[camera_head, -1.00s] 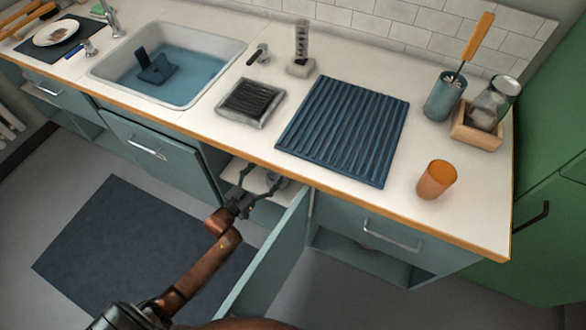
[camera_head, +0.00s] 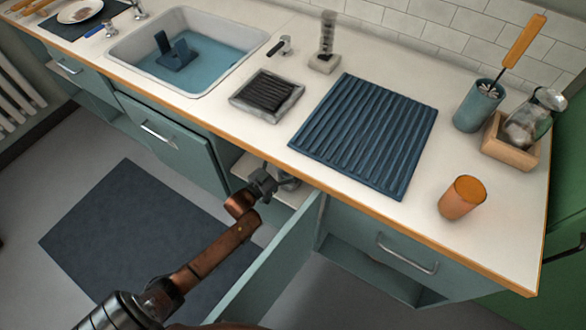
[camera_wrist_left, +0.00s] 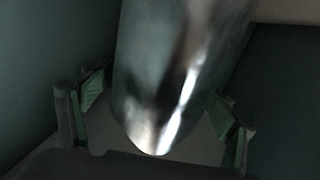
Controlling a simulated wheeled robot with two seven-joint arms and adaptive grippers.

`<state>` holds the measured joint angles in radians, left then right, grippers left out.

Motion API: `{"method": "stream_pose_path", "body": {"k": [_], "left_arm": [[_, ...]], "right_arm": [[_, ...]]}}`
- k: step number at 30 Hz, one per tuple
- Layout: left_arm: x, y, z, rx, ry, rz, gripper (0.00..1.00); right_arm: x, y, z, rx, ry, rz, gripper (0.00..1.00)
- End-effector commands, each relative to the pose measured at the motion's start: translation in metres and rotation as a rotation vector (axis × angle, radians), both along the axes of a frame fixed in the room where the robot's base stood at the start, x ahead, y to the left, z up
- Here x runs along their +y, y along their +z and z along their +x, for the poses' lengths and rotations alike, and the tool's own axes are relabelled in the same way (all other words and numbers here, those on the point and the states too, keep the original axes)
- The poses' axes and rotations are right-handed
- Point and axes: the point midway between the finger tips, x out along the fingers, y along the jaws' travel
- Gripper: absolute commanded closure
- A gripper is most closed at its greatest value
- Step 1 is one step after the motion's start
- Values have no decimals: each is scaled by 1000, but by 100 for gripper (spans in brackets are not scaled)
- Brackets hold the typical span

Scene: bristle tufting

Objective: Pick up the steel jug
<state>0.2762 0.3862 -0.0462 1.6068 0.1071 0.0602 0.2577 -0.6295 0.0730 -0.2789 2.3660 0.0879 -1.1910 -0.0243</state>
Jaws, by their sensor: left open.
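The steel jug (camera_wrist_left: 175,75) fills the middle of the left wrist view, shiny and rounded. In the head view only a small grey part of it (camera_head: 289,182) shows in the open cabinet under the counter, mostly hidden by my gripper and the counter edge. My left gripper (camera_head: 272,182) reaches into this cabinet. It is open, with one finger on each side of the jug in the left wrist view (camera_wrist_left: 157,110). Dark gaps show beside the jug, and I cannot tell whether either finger touches it. My right gripper is not in view.
The open cabinet door (camera_head: 270,265) stands close to the right of my left arm. The counter edge (camera_head: 235,137) runs above the opening. On the counter are a ribbed blue mat (camera_head: 365,135), an orange cup (camera_head: 462,198) and a sink (camera_head: 130,50).

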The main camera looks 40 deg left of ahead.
Motion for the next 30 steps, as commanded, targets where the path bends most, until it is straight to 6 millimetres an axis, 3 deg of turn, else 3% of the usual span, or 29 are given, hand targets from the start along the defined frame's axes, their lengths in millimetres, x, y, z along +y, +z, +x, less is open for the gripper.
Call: {"method": "stream_pose_path", "body": {"k": [5,30], "left_arm": [[0,1,0,-1,0,1,24],[0,0,0,-1,0,0,82]], "right_arm": [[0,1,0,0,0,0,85],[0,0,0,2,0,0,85]]}}
